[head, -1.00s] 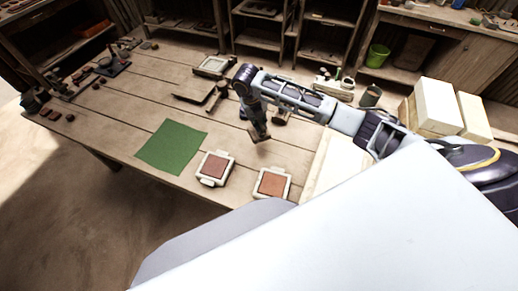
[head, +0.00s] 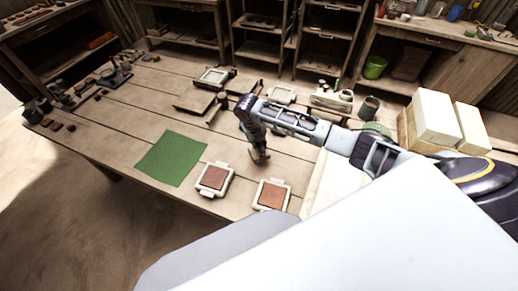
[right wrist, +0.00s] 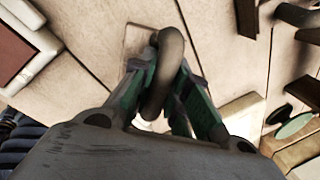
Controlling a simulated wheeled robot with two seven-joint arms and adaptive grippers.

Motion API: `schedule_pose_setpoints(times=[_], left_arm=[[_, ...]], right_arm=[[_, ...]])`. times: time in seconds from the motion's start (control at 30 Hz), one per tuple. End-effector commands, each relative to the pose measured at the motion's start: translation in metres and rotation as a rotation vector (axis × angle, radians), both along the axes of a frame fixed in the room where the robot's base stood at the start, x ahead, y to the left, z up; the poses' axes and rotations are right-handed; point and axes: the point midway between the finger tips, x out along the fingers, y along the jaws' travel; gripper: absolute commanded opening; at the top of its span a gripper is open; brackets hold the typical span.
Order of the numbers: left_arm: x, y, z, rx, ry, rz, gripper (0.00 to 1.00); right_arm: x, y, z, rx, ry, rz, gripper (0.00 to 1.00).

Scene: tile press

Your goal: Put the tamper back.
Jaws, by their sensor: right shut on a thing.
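My right gripper (head: 257,150) is shut on the tamper (head: 260,158), low over the middle of the wooden table. In the right wrist view the tamper's curved grey handle (right wrist: 171,65) sits between the two green-padded fingers (right wrist: 164,100). A pale flat piece (right wrist: 141,38), seemingly its base, shows behind the handle. I cannot tell whether the base touches the table. My left gripper is not in view.
A green mat (head: 171,159) and two pale frames with reddish tiles, one left (head: 214,180) and one right (head: 271,195), lie near the front edge. Behind are a dark board (head: 192,100) and pale frame (head: 214,76). White blocks (head: 436,118) stand right.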

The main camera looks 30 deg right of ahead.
Motion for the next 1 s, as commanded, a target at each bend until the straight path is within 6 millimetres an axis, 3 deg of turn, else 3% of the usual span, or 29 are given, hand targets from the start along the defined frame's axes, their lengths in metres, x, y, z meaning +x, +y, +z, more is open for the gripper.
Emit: schedule_pose_setpoints(times=[0.27, 0.67, 1.0], left_arm=[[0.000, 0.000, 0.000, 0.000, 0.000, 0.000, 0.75], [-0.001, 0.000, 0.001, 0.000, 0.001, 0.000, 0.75], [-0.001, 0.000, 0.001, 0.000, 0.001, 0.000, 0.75]], right_arm=[[0.000, 0.000, -0.001, 0.000, -0.001, 0.000, 0.00], [0.000, 0.000, -0.035, 0.000, -0.001, -0.001, 0.00], [0.000, 0.000, -0.037, 0.000, -0.002, 0.000, 0.00]])
